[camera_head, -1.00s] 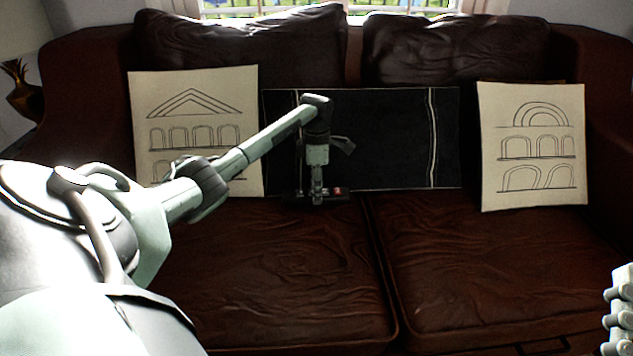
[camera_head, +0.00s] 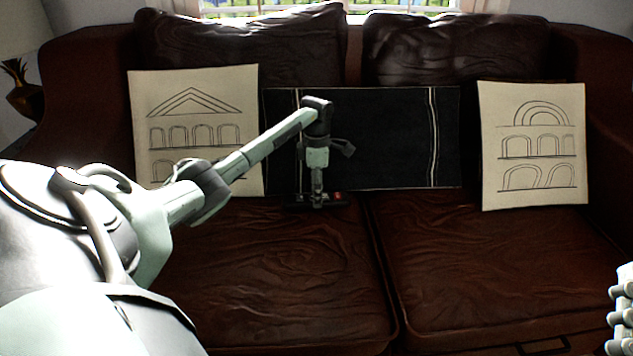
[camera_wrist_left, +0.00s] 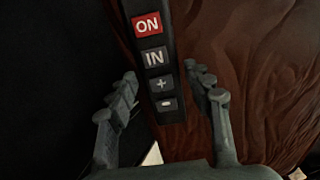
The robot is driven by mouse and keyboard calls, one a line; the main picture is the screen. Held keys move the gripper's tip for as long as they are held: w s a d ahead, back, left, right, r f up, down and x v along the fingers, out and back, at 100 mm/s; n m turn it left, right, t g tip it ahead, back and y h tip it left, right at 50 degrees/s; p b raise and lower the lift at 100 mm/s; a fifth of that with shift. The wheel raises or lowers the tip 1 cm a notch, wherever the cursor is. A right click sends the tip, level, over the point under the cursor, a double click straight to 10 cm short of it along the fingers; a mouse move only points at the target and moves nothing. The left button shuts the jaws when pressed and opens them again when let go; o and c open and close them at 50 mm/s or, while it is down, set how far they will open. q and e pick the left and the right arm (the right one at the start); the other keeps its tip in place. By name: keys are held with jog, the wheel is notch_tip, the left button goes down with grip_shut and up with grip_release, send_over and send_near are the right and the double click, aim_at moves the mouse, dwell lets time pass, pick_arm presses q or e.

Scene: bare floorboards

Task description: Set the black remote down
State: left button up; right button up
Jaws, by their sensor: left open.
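The black remote (camera_wrist_left: 157,66) shows in the left wrist view with a red ON button and grey buttons. In the head view the remote (camera_head: 335,199) lies at the back of the left seat cushion, by the dark pillow. My left gripper (camera_head: 317,203) points down over it from above. In the left wrist view my left gripper's fingers (camera_wrist_left: 165,95) stand apart on either side of the remote's near end, with gaps visible on both sides. Part of the remote is hidden behind the gripper in the head view.
The brown leather sofa has two seat cushions (camera_head: 470,260) with clear room in front. A long dark pillow (camera_head: 385,135) leans on the backrest between two cream pillows with arch drawings, one at left (camera_head: 195,110) and one at right (camera_head: 532,150).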

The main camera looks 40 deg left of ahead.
pick_arm(q)
notch_tip(320, 180, up, 11)
jog(key=p, duration=0.1)
pick_arm(e)
notch_tip(320, 180, down, 6)
jog(key=w+d+g+h, duration=0.1)
jog(key=g+h, duration=0.1)
jog(key=g, duration=0.1)
jog(key=shift+w, duration=0.4)
